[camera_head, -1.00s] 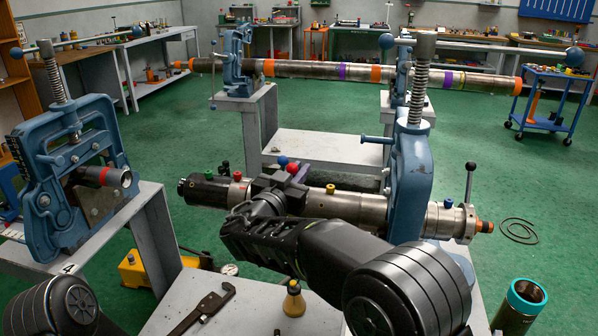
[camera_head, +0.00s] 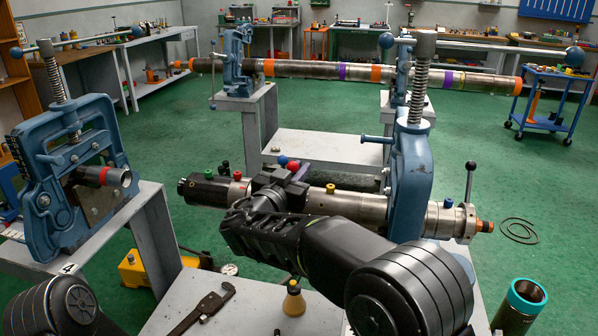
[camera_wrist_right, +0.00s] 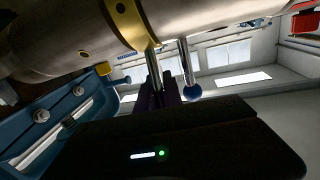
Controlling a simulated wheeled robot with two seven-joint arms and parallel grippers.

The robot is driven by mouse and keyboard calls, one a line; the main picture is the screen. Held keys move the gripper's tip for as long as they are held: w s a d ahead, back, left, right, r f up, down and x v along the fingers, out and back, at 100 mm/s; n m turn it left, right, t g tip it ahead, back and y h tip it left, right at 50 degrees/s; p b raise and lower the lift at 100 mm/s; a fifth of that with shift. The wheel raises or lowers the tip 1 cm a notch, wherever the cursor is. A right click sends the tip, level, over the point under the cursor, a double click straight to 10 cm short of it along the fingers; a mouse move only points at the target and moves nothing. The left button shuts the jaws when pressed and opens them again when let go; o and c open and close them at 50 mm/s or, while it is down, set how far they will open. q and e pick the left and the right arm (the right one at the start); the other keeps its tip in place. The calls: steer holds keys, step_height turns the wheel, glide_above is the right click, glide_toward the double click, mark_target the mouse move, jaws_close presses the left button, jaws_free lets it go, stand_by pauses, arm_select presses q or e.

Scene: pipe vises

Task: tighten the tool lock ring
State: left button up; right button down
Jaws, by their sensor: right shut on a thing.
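The tool (camera_head: 345,204) is a long steel cylinder with a black left end, held level in a blue pipe vise (camera_head: 409,185). My right gripper (camera_wrist_right: 157,88) is shut on one rod; the fingers hide that rod's end. The other rod ends in a blue ball (camera_wrist_right: 193,92) beside the fingers. In the head view my right gripper (camera_head: 285,182) is at the tool, by a blue ball and a red ball (camera_head: 293,166); it hides the ring there. My left gripper is out of view.
A second blue vise (camera_head: 72,172) stands at the left. A wrench (camera_head: 205,308) and a small bottle (camera_head: 293,299) are on the bench in front. A long pipe (camera_head: 325,70) lies behind on vises.

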steer(key=shift+w+d+g+y, duration=0.15)
steer(key=shift+w+g+y, duration=0.25)
steer(key=c, duration=1.8)
jaws_free()
steer(key=shift+o, duration=0.2)
steer(key=shift+s, duration=0.1)
